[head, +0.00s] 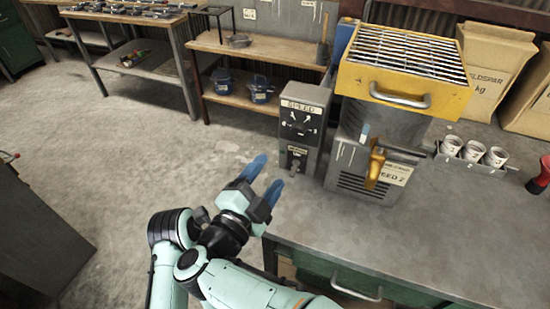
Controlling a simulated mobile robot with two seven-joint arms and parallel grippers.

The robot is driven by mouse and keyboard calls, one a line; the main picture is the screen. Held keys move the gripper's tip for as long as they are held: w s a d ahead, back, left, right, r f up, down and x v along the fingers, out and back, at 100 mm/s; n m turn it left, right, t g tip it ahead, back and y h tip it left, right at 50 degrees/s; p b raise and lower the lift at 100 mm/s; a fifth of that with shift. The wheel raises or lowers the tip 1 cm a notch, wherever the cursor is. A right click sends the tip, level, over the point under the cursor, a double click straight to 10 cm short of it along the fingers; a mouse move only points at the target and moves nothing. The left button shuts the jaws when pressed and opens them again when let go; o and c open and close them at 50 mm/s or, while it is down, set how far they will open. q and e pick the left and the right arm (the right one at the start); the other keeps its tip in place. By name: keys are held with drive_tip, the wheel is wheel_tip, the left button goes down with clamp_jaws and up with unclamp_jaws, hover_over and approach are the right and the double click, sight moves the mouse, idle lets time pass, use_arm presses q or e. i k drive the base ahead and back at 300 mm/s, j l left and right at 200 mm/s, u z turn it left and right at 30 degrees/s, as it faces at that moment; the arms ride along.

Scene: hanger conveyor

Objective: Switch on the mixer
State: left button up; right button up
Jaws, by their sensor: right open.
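The mixer (385,130) stands on the workbench, with a yellow top under a metal grate and a grey body. A grey control box (299,140) stands at its left; its label appears to read SPEED. The box has a dial (300,122) on its upper face and a small switch or lever (295,167) low on its front, too small to tell its setting. My right gripper (271,172) has blue fingers, spread apart and empty. In the picture it is just left of the lower box front, apparently not touching it. My left gripper is out of view.
An orange-yellow spout or lever (375,168) is on the mixer's front. White cups (473,150) stand in a rack to the right, near a red-topped object (540,176). Paper sacks (495,65) stand behind. The front benchtop (400,240) is clear.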

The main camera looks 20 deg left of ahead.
sight(296, 163)
drive_tip(key=k+j, duration=0.1)
drive_tip(key=k, duration=0.4)
drive_tip(key=k+j, duration=0.1)
drive_tip(key=k, duration=0.4)
